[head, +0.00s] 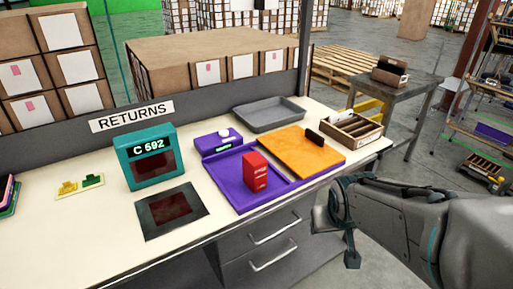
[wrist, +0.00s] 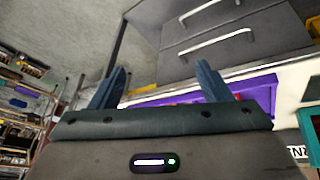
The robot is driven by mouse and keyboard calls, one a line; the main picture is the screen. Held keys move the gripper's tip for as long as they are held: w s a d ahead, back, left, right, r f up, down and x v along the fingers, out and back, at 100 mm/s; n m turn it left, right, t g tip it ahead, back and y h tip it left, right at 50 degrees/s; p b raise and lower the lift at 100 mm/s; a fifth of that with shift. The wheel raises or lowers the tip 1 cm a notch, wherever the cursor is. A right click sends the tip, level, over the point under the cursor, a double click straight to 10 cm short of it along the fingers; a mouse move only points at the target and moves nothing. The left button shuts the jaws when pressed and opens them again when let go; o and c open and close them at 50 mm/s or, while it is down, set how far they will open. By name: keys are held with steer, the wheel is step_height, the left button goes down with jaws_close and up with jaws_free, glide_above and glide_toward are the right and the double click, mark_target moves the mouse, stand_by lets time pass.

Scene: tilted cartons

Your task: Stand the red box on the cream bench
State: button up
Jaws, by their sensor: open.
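The red box (head: 255,172) is a small carton with pale markings on its front. It looks upright on the purple tray (head: 228,184), which lies on the cream bench (head: 95,225). My gripper (head: 340,215) is beyond the bench's front edge, to the right of the drawers and well apart from the box. In the wrist view its two dark fingers (wrist: 160,80) stand wide apart with nothing between them. I cannot make out the red box clearly in the wrist view.
Cream surface is clear at front left.

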steer(key=w+n+t, duration=0.1)
steer(key=w+t, duration=0.1)
steer(key=w, duration=0.4)
steer(key=n+t+y+p, duration=0.2)
steer(key=n+t+y, duration=0.3)
steer(key=y, duration=0.4)
glide_toward(262, 168)
steer(key=x, duration=0.8)
steer(key=shift+w+a+f, duration=0.15)
steer(key=shift+x, duration=2.65)
steer(key=shift+a, duration=0.15)
steer(key=shift+c, duration=0.3)
steer(key=c, duration=1.2)
